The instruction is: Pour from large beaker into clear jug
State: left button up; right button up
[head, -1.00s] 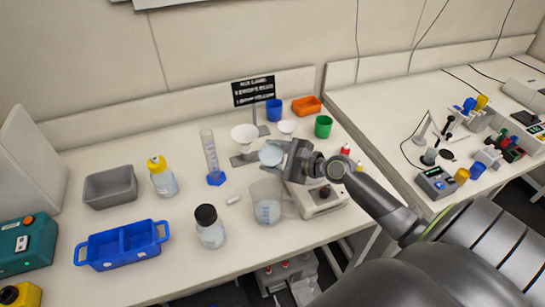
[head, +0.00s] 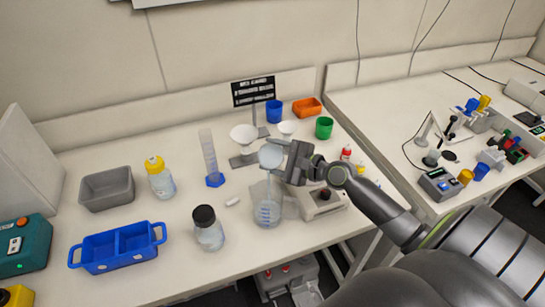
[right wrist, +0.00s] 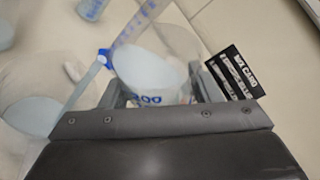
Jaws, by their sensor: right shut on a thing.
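My right gripper (head: 284,161) is shut on the large beaker (head: 270,155) and holds it tipped above the clear jug (head: 267,212). The beaker's round mouth faces the head camera, and pale blue liquid shows in it. A thin pale stream runs from the beaker down into the jug. In the right wrist view the tilted beaker (right wrist: 150,75) sits between the fingers, and the stream falls left to the jug (right wrist: 32,116), which holds pale blue liquid. The jug stands upright on the bench. My left gripper is out of view.
A measuring cylinder (head: 209,158), a black-capped bottle (head: 208,230) and a yellow-capped bottle (head: 160,178) stand left of the jug. A grey-white device (head: 322,203) is close on its right. Funnels on a stand (head: 243,135) are behind. The front bench edge is clear.

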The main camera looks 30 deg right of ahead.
jog(key=shift+b, duration=0.3)
jog(key=shift+n+t+b, duration=0.4)
jog(key=shift+n+b, duration=0.3)
jog(key=shift+b, duration=0.05)
jog(key=shift+r+n+b, duration=0.2)
jog(key=shift+n+b, duration=0.1)
jog(key=shift+b, duration=0.4)
dwell(0.9)
jog(key=shift+s+a+r+n+t+b, duration=0.1)
jog(key=shift+n+t+b, duration=0.3)
jog(key=shift+n+b, duration=0.35)
jog(key=shift+s+a+r+n+b, duration=0.1)
jog(key=shift+n+b, duration=0.35)
jog(key=shift+b, duration=0.2)
jog(key=shift+t+y+b, duration=0.3)
jog(key=shift+t+b, duration=0.1)
jog(key=shift+r+n+b, duration=0.1)
jog(key=shift+n+b, duration=0.25)
jog(key=shift+n, duration=0.15)
jog(key=shift+s+a+n+b, duration=0.15)
jog(key=shift+n+b, duration=0.25)
jog(key=shift+b, duration=0.25)
